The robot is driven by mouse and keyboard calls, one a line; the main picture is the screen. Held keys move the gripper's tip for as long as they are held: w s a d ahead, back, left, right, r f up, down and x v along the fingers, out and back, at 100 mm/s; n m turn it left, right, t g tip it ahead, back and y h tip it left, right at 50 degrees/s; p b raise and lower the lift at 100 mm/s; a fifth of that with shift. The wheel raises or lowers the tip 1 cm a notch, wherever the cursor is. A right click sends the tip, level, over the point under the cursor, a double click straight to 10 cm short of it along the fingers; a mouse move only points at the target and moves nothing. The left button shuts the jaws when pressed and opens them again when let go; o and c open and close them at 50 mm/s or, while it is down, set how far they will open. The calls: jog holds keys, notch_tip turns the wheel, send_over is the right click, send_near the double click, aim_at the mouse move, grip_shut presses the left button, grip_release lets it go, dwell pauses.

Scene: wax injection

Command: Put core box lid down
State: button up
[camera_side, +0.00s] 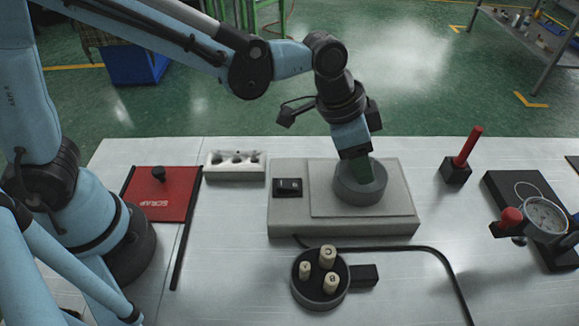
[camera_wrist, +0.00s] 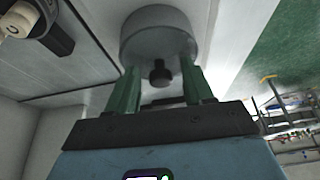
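A round grey part (camera_side: 360,185), possibly the core box lid, sits on the flat plate of a grey platform. It also shows in the wrist view (camera_wrist: 160,35). My gripper (camera_side: 358,172) points down at it, its green fingers partly hidden by the wrist block. In the wrist view my gripper's (camera_wrist: 163,90) two green fingers stand apart, with a black knob (camera_wrist: 161,73) between them and gaps on both sides. I cannot tell whether the knob belongs to the grey part. The round black core box (camera_side: 320,300) holds several cream plugs and has a side handle.
A red scrap lid (camera_side: 180,205) with a black knob lies left. A white block with holes (camera_side: 235,176) stands behind. A red-handled tool (camera_side: 460,165) and a gauge (camera_side: 545,215) stand right. A black cable crosses the front.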

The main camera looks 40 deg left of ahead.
jog(key=v, duration=1.2)
jog(key=s+a+f+n+t+y, duration=0.1)
jog(key=s+a+f+n, duration=0.1)
jog(key=a, duration=0.4)
jog(key=s+a+f+n+t+y, duration=0.1)
jog(key=s+a+f+n, duration=0.1)
jog(key=a+n, duration=0.2)
jog(key=s+a+f+n+t+y, duration=0.1)
jog(key=s+a+f+n+t, duration=0.1)
jog(key=a, duration=0.7)
jog(key=shift+a+n, duration=0.25)
jog(key=shift+n, duration=0.25)
dwell(0.7)
